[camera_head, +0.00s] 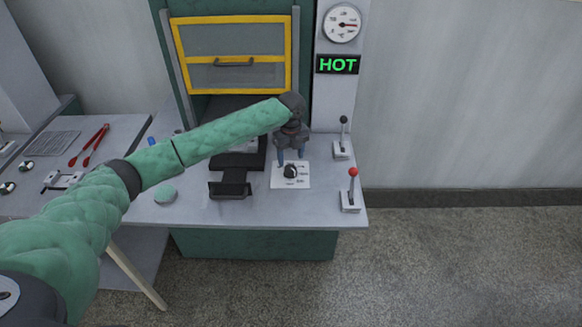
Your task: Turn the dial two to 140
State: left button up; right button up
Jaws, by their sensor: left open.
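A black dial (290,171) sits on a white plate (291,184) with small markings, on the grey counter. The markings are too small to read. My left arm reaches in from the left, and my left gripper (291,158) points down just behind the dial. Its two blue-tipped fingers are apart, with nothing seen between them. The fingertips are close to the dial's far side; I cannot tell whether they touch it. My right gripper is not in view.
A black-handled lever (343,137) and a red-knobbed lever (351,187) stand to the right. A black tray-like holder (231,189) is left of the dial. Behind are a yellow-framed door (234,76), a round gauge (342,23) and a green "HOT" sign (338,64). Red tongs (90,146) lie left.

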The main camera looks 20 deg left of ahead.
pick_arm(q)
jog(key=shift+r+b, duration=0.3)
jog(key=shift+r, duration=0.8)
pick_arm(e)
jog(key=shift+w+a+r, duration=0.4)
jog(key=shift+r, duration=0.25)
